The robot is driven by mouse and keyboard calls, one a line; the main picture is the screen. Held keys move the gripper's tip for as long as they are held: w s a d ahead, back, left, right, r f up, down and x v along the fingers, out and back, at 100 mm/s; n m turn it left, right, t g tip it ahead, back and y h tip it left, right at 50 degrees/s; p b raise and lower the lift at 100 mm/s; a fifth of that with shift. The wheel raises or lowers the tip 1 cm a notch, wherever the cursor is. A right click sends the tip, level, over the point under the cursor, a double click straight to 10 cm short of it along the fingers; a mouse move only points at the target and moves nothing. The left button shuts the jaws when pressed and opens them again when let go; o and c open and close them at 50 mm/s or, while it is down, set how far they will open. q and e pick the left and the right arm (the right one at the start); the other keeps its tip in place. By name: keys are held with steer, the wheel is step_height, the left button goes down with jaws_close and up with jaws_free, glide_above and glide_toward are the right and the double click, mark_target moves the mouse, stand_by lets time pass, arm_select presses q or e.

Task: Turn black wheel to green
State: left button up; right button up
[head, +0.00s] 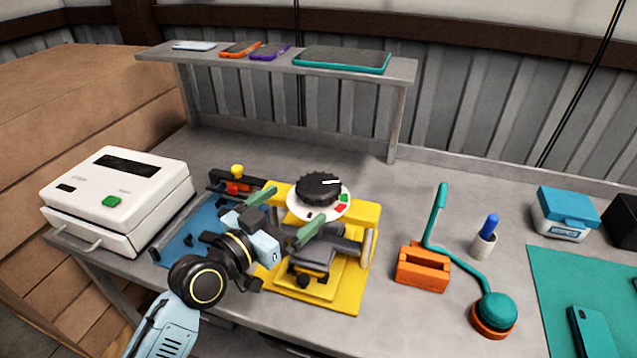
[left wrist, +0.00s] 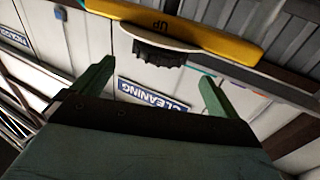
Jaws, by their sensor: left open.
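The black wheel (head: 318,187) is a ribbed knob with a white line on top pointing right. It sits on a round white plate (head: 296,205), which has small red and green patches on its right side. The plate is on a yellow fixture (head: 357,280). My left gripper (head: 287,212) is open, its green fingers spread in front of the wheel and apart from it. In the left wrist view the wheel (left wrist: 157,50) shows edge-on beyond and between the open fingers (left wrist: 153,88). My right gripper is not in view.
A white machine (head: 120,195) with a green button stands at left. A blue tray (head: 205,230) lies under my left arm. An orange block (head: 422,268), a teal lamp-like tool (head: 494,308) and a pen cup (head: 483,245) stand at right. A grey shelf (head: 280,72) spans the back.

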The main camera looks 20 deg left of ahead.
mark_target(318, 183)
arm_select(q)
steer(key=x, duration=0.8)
steer(key=shift+w+d+p, duration=0.15)
steer(key=shift+w+p, duration=0.15)
steer(key=c, duration=1)
steer(key=m+h+b, duration=0.1)
steer(key=b, duration=0.1)
steer(key=shift+g+h+b, duration=0.3)
steer(key=shift+g+h, duration=0.1)
steer(key=o, duration=1)
